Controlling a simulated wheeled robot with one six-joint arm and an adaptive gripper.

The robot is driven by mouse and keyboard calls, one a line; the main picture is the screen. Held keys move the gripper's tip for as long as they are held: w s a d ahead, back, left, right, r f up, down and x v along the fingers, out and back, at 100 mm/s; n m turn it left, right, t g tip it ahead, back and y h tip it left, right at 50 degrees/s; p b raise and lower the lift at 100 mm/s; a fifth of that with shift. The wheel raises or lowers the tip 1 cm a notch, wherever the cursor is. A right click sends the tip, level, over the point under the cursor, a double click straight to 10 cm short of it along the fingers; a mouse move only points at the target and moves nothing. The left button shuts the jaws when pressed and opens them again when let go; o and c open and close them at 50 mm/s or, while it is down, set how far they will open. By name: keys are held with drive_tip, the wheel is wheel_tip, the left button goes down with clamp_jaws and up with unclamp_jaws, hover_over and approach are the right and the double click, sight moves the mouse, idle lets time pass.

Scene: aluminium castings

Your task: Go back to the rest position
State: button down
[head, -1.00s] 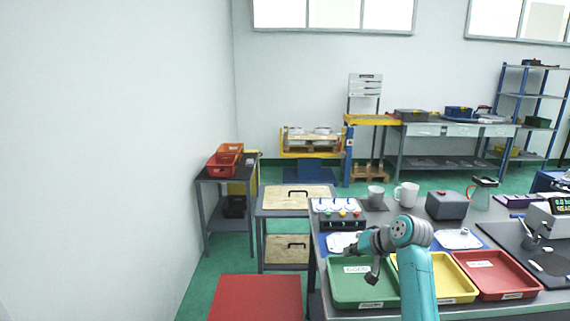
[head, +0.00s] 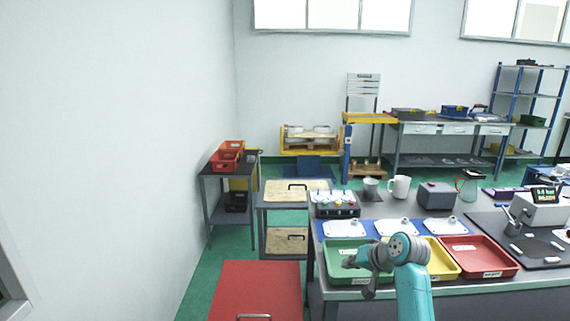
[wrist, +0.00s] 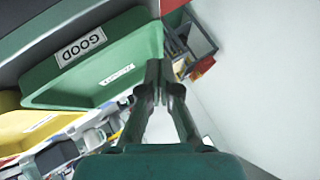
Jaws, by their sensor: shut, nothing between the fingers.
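My gripper (wrist: 157,85) is shut and empty. In the wrist view its two fingers meet at the tips beside the green tray (wrist: 105,70), which bears a GOOD label. In the head view my gripper (head: 369,292) hangs at the end of my turquoise arm, in front of the green tray (head: 335,268) and above the table's front edge. The yellow tray (head: 448,270) and red tray (head: 497,264) stand to its right, the yellow one partly hidden by my arm.
White castings, one of them a left plate (head: 343,229), lie on a blue mat behind the trays. A control box (head: 337,210), a white mug (head: 399,186) and a grey box (head: 436,196) stand further back. A red cabinet (head: 255,285) stands at the front left. Green floor shows beside it.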

drive_tip(key=s+f+m+t+h, duration=0.1)
drive_tip(key=s+f, duration=0.6)
drive_tip(key=f, duration=0.2)
drive_tip(key=s+f+t+h, duration=0.1)
drive_tip(key=s+f, duration=0.5)
drive_tip(key=f, duration=0.4)
drive_tip(key=s+f+t+h, duration=0.1)
drive_tip(key=s+f, duration=0.2)
drive_tip(key=s, duration=0.5)
drive_tip(key=s+f+h, duration=0.1)
drive_tip(key=s+f, duration=0.3)
drive_tip(key=s, duration=0.5)
drive_tip(key=s+t, duration=0.1)
drive_tip(key=s, duration=1)
drive_tip(key=s+r+n+t, duration=0.1)
drive_tip(key=s+r, duration=0.8)
drive_tip(key=s, duration=0.3)
drive_tip(key=s+r+n+t+h, duration=0.1)
drive_tip(key=s+r+n+t, duration=0.1)
drive_tip(key=s+r, duration=0.7)
drive_tip(key=s, duration=0.3)
drive_tip(key=shift+s+a, duration=0.15)
drive_tip(key=shift+s, duration=0.05)
